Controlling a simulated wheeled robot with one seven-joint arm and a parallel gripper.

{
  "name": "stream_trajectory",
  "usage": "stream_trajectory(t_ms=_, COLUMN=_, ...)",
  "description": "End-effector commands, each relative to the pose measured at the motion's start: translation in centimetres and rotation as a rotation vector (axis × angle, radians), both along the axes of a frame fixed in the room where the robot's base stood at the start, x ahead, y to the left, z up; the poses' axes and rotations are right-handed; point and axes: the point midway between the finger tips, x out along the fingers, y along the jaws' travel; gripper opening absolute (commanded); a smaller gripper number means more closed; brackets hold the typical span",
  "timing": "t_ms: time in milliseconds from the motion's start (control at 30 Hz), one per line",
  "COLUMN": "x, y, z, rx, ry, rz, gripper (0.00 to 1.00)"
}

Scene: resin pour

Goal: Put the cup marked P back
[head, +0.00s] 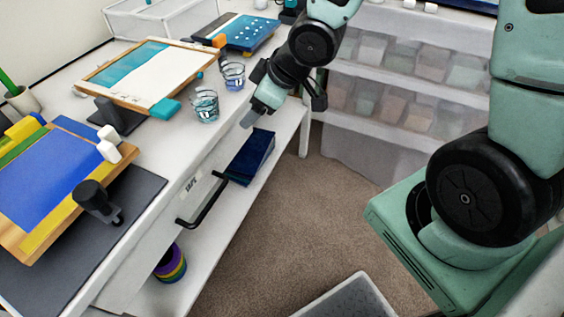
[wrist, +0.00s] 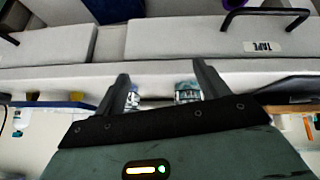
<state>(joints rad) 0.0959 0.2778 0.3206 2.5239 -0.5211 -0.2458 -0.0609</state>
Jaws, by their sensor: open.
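Two clear cups stand upright near the right edge of the white table in the head view. The nearer cup (head: 205,106) holds a teal tint, and the farther cup (head: 233,76) shows dark bands. I cannot read a P on either. My gripper (head: 249,117) is open at the table's front edge, to the right of the cups and apart from them. In the wrist view my gripper (wrist: 160,72) has its fingers spread. Parts of two cups show there, one by the left finger (wrist: 132,99) and one by the right finger (wrist: 187,92), partly hidden by my gripper.
A drawer handle (head: 203,205) juts out below the table. A dark blue item (head: 250,157) sits on the lower shelf.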

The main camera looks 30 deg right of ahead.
Motion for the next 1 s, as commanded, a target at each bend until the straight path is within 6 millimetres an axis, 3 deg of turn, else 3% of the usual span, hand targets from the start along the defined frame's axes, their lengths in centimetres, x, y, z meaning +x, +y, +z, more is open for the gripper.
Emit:
stream_trajectory(t_ms=100, x=-5.3, y=2.9, z=1.8, rx=-0.103, ry=0.140, rz=-0.044, gripper=0.73)
stream_trajectory(t_ms=300, x=-15.3, y=5.6, z=4.2, rx=-0.198, ry=0.386, rz=-0.100, gripper=0.73)
stream_trajectory(t_ms=433, x=-19.6, y=6.3, z=5.2, rx=-0.226, ry=0.489, rz=-0.107, gripper=0.73)
stream_trajectory(t_ms=567, x=-21.2, y=6.4, z=5.6, rx=-0.237, ry=0.531, rz=-0.109, gripper=0.73)
stream_trajectory(t_ms=867, x=-21.3, y=6.4, z=5.6, rx=-0.238, ry=0.534, rz=-0.111, gripper=0.73)
stream_trajectory(t_ms=1000, x=-21.2, y=6.4, z=7.7, rx=-0.237, ry=0.534, rz=-0.109, gripper=0.73)
